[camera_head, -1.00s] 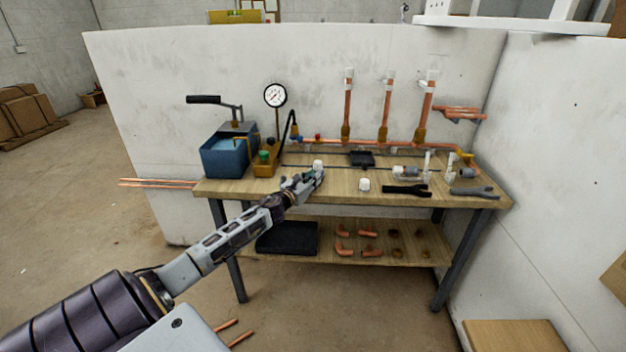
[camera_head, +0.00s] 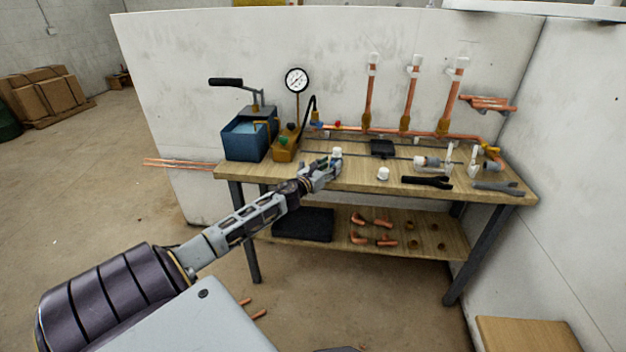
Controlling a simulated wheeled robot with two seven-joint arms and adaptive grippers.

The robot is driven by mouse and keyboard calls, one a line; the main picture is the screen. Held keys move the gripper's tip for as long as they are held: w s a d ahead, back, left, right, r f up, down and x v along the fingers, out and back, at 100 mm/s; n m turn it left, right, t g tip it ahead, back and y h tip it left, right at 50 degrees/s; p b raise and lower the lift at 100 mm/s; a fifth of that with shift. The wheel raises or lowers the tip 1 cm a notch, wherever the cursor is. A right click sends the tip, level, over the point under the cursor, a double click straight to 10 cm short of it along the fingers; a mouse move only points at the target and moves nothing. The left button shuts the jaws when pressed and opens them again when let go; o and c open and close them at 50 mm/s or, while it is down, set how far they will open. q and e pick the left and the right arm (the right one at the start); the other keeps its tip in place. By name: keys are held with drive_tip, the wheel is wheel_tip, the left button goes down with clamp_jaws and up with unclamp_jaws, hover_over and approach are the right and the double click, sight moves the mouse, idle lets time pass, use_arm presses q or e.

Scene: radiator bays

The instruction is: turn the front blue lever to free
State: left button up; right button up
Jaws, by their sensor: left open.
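A small blue part (camera_head: 318,124) shows at the left end of the copper pipe run at the back of the bench, beside a small red part (camera_head: 337,125). It may be a blue lever, but it is too small to tell its shape or setting. I cannot make out a second blue lever. My right gripper is out of view.
The wooden bench (camera_head: 355,181) carries a blue tank (camera_head: 245,141) with a pump handle, a pressure gauge (camera_head: 297,80), another white cap (camera_head: 383,173) and dark wrenches (camera_head: 427,182). Upright copper pipes (camera_head: 411,92) stand behind. Copper fittings lie on the lower shelf.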

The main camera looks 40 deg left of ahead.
use_arm(q)
drive_tip(key=s+d, duration=0.1)
drive_tip(key=s, duration=1)
idle(0.8)
